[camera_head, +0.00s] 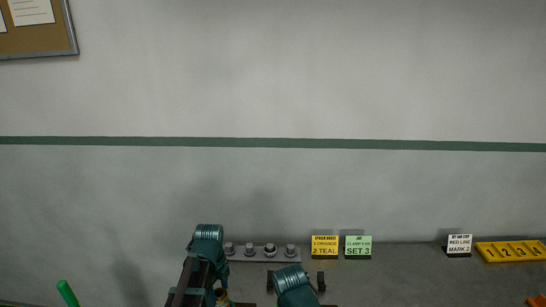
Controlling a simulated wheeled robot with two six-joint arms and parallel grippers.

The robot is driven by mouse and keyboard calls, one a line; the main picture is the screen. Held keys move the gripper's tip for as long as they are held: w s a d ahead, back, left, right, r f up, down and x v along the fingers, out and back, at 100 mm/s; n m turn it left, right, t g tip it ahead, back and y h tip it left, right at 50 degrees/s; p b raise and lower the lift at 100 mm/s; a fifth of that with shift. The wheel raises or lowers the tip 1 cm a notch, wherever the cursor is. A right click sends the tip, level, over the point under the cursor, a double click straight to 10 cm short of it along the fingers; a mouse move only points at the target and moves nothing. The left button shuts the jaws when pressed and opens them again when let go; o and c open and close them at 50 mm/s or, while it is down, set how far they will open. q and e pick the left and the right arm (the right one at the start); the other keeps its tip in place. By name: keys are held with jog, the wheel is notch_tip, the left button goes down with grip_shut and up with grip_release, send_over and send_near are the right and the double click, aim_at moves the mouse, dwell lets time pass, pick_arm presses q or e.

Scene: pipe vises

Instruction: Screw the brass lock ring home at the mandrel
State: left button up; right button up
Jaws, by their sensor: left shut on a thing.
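My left gripper (218,291) is at the bottom edge, left of centre, below its teal wrist. It is shut on a small brass-coloured piece, which looks like the brass lock ring (221,297); only a bit of it shows past the dark gripper parts. My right gripper (296,281) is at the bottom centre, mostly behind its teal wrist. Its two dark fingers show apart on either side, and I see nothing between them. I cannot make out the mandrel; the lower edge of the view cuts off the work area.
A grey rack with several round metal knobs (270,250) stands at the wall. Yellow (325,246), green (358,246) and white (459,244) cards stand to its right. A yellow numbered tray (512,252) is far right. A green rod (67,293) rises at lower left. Bench between cards is clear.

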pick_arm(q)
jog(key=m, duration=0.8)
jog(key=o, duration=1.5)
jog(key=shift+c, duration=0.2)
